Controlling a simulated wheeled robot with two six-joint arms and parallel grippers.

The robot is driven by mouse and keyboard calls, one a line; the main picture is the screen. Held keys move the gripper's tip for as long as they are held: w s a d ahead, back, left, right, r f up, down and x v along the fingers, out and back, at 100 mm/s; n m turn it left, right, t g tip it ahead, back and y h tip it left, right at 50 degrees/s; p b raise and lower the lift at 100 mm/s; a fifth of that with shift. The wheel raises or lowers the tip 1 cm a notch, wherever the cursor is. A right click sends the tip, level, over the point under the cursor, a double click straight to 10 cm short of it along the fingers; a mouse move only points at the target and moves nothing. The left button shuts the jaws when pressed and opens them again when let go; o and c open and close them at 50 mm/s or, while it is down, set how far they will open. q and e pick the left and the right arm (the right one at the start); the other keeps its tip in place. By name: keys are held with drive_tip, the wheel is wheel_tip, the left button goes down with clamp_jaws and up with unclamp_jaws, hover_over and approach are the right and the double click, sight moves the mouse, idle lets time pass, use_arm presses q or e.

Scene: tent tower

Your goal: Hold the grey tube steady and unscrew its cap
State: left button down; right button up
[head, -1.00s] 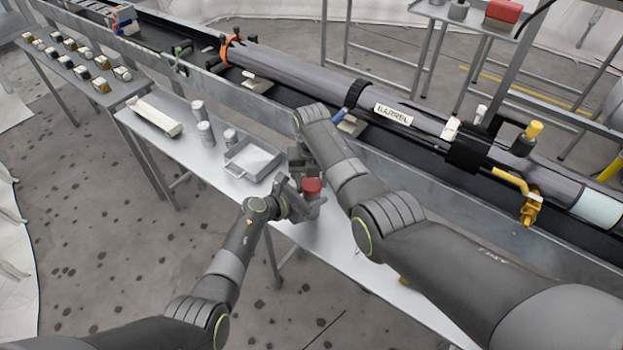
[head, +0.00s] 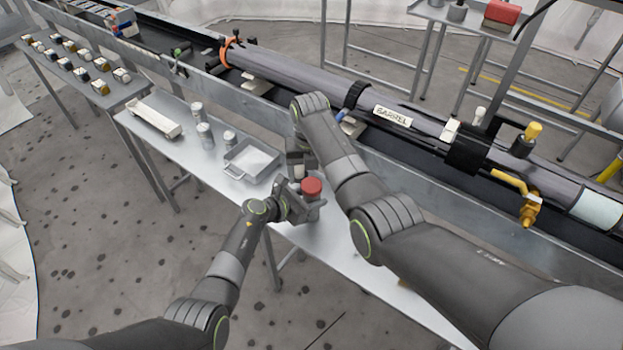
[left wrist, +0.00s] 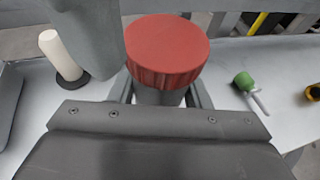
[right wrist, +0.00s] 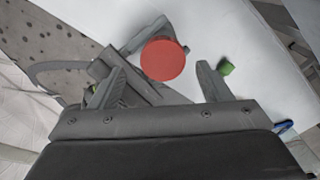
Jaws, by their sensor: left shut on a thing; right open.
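The grey tube (left wrist: 158,96) stands upright with a ribbed red cap (left wrist: 167,50) on top. The cap also shows in the head view (head: 312,186) over the near table. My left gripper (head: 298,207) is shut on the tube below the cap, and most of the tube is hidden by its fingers. My right gripper (right wrist: 160,68) is open and empty. In the right wrist view the cap (right wrist: 164,60) appears between its fingertips, with space on both sides. I cannot tell how far above the cap the fingers are.
A grey metal tray (head: 252,160) and several grey cans (head: 204,130) stand on the table left of the tube. A white cylinder on a dark base (left wrist: 60,55) and a small green-topped item (left wrist: 244,82) are nearby. The long barrel (head: 393,115) runs behind the table.

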sight(311, 185)
drive_tip(key=shift+d+r, duration=0.1)
drive_tip(key=shift+r, duration=0.55)
drive_tip(key=shift+c, duration=0.4)
drive_tip(key=m, duration=0.4)
drive_tip(key=shift+r, duration=0.15)
drive_tip(key=m, duration=0.5)
drive_tip(key=shift+r, duration=0.2)
drive_tip(key=m, duration=0.4)
drive_tip(key=shift+r+m, duration=0.2)
drive_tip(key=shift+m, duration=0.2)
drive_tip(key=m, duration=0.6)
drive_tip(key=shift+r, duration=0.3)
drive_tip(key=m, duration=0.4)
drive_tip(key=shift+r+m, duration=0.2)
drive_tip(key=shift+m, duration=0.2)
drive_tip(key=m, duration=0.4)
drive_tip(key=shift+r+m, duration=0.2)
drive_tip(key=shift+m, duration=0.2)
drive_tip(key=m, duration=0.4)
drive_tip(key=shift+r+m, duration=0.2)
drive_tip(key=shift+m, duration=0.1)
drive_tip(key=m, duration=0.5)
drive_tip(key=shift+r, duration=0.25)
drive_tip(key=shift+d+f+m, duration=0.1)
drive_tip(key=shift+f+m, duration=0.3)
wheel_tip(311, 185, down, 7)
drive_tip(key=shift+f, duration=0.15)
